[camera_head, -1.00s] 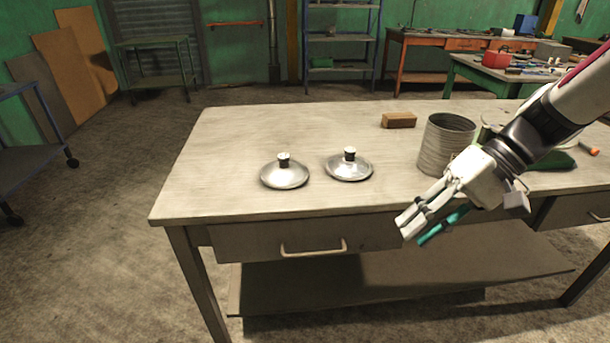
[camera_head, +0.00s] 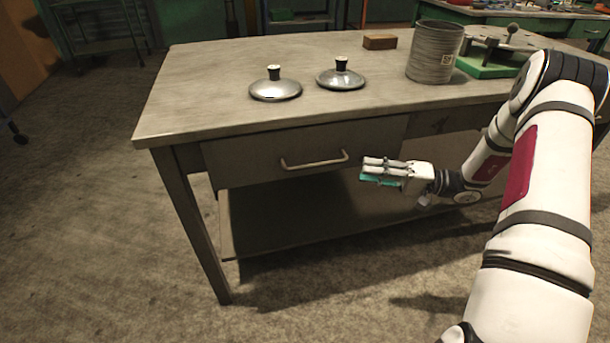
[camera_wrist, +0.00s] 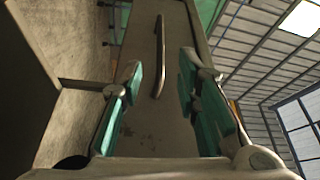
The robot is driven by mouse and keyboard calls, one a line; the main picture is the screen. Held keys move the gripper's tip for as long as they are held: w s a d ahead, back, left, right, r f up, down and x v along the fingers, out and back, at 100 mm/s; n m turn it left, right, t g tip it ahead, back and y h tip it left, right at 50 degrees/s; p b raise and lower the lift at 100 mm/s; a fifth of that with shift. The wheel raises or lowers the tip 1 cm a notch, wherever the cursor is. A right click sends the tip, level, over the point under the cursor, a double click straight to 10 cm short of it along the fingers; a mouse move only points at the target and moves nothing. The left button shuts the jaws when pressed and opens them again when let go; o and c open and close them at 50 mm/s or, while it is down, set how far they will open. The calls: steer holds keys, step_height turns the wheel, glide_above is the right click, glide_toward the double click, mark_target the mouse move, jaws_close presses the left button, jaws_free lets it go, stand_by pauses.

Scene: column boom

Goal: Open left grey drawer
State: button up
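The left grey drawer (camera_head: 240,160) is shut under the tabletop. Its pale bar handle (camera_head: 314,163) runs across the middle of its front. My gripper (camera_head: 364,174) is to the right of the handle, in front of the drawer's right part, and apart from the handle. In the wrist view, my gripper (camera_wrist: 160,95) is open, with its teal finger pads spread and nothing between them. There the handle (camera_wrist: 160,55) shows ahead, between the line of the fingers, on the drawer front (camera_wrist: 150,130).
The grey workbench (camera_head: 190,90) carries two metal lids (camera_head: 275,90) (camera_head: 341,79), a ribbed can (camera_head: 434,55), a brown block (camera_head: 380,42) and a green-based device (camera_head: 485,68). A lower shelf (camera_head: 290,230) lies beneath the drawer. The floor in front is clear.

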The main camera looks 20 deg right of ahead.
mark_target(317, 165)
steer(key=b+x, duration=0.1)
steer(key=x, duration=1.2)
steer(key=shift+w+a+r+b, duration=0.1)
steer(key=shift+w+a+b, duration=0.1)
steer(key=shift+a+b, duration=0.2)
jaws_close()
